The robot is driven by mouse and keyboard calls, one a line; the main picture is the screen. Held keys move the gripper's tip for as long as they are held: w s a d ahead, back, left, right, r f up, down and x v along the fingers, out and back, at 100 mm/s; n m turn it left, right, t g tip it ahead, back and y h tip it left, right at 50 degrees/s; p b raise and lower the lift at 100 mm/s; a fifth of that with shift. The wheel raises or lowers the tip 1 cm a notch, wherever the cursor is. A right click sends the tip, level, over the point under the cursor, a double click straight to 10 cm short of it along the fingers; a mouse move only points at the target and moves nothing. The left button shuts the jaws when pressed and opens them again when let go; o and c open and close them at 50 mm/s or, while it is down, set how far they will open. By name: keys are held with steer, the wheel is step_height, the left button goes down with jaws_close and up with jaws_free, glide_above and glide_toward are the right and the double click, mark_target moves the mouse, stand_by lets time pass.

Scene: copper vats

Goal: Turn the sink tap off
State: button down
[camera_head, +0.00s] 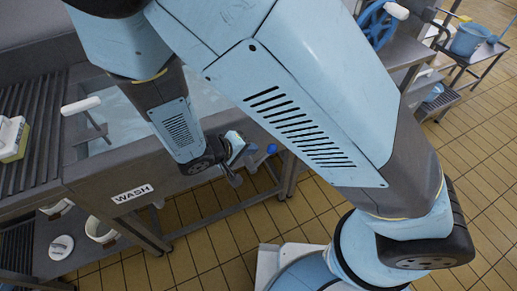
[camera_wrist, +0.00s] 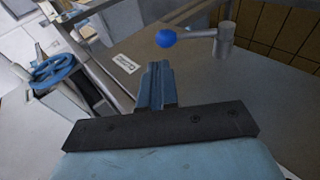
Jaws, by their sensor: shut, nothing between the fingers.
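The metal sink (camera_head: 205,100) holds water and has a WASH label (camera_head: 132,194) on its front. A blue ball knob (camera_wrist: 166,38) on a grey rod runs to an upright grey cylinder (camera_wrist: 225,40), which looks like the tap. A blue knob (camera_head: 271,149) also shows in the head view, close to the end of my arm. My gripper (camera_wrist: 155,68) is shut and empty, with the knob beyond its tips and slightly right. They look apart. In the head view the fingers are hard to make out. A white-handled lever (camera_head: 82,105) stands at the sink's left.
A blue bucket (camera_head: 468,40) sits on a stand farther right. A yellow-and-white item (camera_head: 13,138) lies on the ribbed drainer. Tiled floor (camera_head: 200,230) is open before the sink.

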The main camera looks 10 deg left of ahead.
steer(key=shift+v, duration=2.4)
steer(key=shift+w+d+r, duration=0.1)
steer(key=shift+r, duration=0.05)
steer(key=w+d+r+m+g+y, duration=0.2)
steer(key=w+d+r+m+g, duration=0.15)
steer(key=d+r, duration=0.55)
steer(key=w+d+r+m+g+y, duration=0.2)
steer(key=w+d+r, duration=0.3)
steer(key=d+r, duration=0.4)
steer(key=s+d+r+m+t+y, duration=0.1)
steer(key=s+d+r+t, duration=0.1)
steer(key=s+d+r, duration=0.2)
steer(key=s+d+r+m+t+y, duration=0.1)
steer(key=s+d+r, duration=0.3)
steer(key=d+r, duration=0.7)
steer(key=shift+t+y, duration=0.35)
steer(key=shift+y, duration=0.15)
steer(key=shift+s+d, duration=0.1)
steer(key=shift+d, duration=0.05)
